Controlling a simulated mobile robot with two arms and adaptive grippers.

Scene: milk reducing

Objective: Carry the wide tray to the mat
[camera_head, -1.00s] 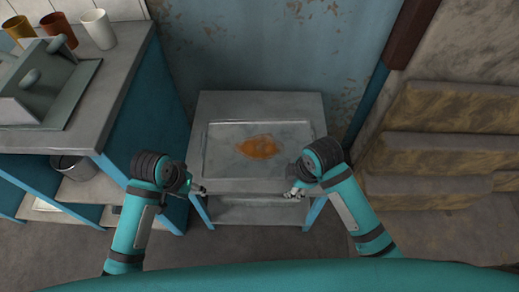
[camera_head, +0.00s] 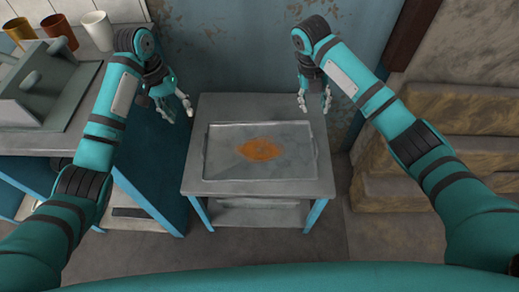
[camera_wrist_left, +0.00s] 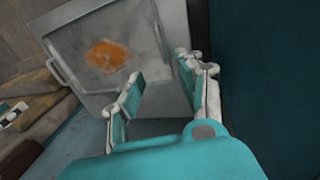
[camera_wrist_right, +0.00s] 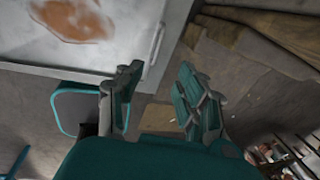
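The wide tray (camera_head: 220,172) is a flat grey metal tray with a thin rim, side handles and an orange-brown patch in its middle. It lies flat on a small grey table with blue legs. My left gripper (camera_head: 180,110) is open and empty, at the left of the tray toward the back. My right gripper (camera_head: 315,106) is open and empty, near the tray's back right corner. Neither appears to touch the tray. The tray also shows in the left wrist view (camera_wrist_left: 85,81) and, in part, in the right wrist view (camera_wrist_right: 120,45). I cannot make out a mat.
The small table (camera_head: 258,192) stands against a worn blue wall (camera_head: 235,45). At the left is a counter (camera_head: 100,60) with several cups and a grey box-like appliance (camera_head: 45,85). At the right are stacked rough brown blocks (camera_head: 460,125). Some floor shows in front of the table.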

